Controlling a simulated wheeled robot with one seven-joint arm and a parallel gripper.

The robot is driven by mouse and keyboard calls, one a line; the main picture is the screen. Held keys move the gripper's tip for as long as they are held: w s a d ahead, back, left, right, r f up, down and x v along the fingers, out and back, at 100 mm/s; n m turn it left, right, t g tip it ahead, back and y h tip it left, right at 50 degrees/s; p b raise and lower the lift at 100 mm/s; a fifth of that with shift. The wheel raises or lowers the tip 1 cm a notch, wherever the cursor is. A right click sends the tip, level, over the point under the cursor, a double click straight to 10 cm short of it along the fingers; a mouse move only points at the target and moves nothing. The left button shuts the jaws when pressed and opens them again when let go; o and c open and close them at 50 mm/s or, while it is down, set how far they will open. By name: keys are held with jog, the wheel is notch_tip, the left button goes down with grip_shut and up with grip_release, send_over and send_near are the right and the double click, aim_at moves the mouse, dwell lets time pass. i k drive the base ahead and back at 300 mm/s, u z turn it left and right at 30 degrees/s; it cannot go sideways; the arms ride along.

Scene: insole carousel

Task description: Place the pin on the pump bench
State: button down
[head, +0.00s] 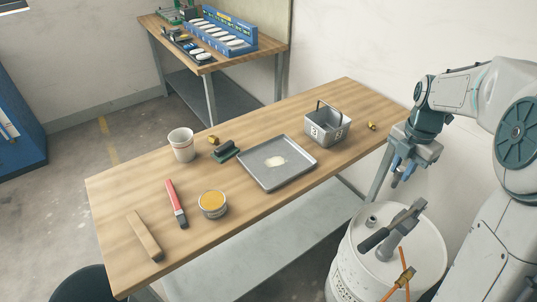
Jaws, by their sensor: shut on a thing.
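My gripper (400,177) hangs pointing down past the right end of the wooden bench, above and behind the white drum. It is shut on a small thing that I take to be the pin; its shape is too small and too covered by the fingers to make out. The wooden bench (118,205), which I take to be the pump bench, runs diagonally across the middle. My gripper is off its right end and not touching it.
The bench holds a tray (256,182), a grey bin (322,133), a cup (182,149), an open tin (212,212), a red-handled brush (174,198) and a wooden block (145,236). A drum (349,262) with a hand pump (387,235) stands below my gripper. The bench's left end has free room.

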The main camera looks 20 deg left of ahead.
aim_at(242, 194)
jog(key=z, duration=1.85)
jog(key=k, duration=1.05)
jog(key=u, duration=1.9)
jog(key=i, duration=0.5)
jog(key=u, duration=0.1)
